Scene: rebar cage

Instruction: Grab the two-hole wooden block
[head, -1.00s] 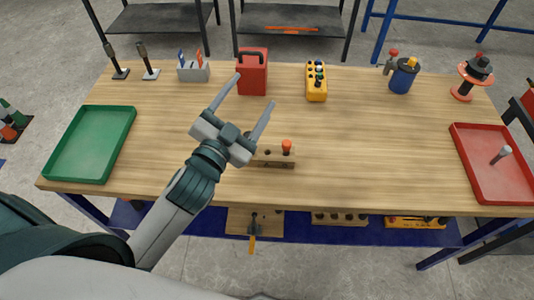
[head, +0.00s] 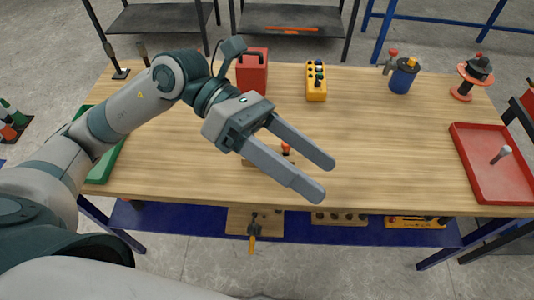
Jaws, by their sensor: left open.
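A small wooden block (head: 249,163) lies on the workbench near its front middle, mostly hidden behind my left gripper. An orange-red knob (head: 286,149) at its right end shows between the fingers. Its holes are hidden now. My left gripper (head: 318,176) is open and empty. Its two long grey fingers point right and toward the front edge, appearing above and in front of the block. I cannot tell the height gap. My right gripper is not in view.
A green tray (head: 104,168) at the left is partly covered by my arm. A red box (head: 252,72), a yellow control box (head: 316,82) and a blue can (head: 403,78) stand at the back. A red tray (head: 480,175) is at the right. The bench's right middle is clear.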

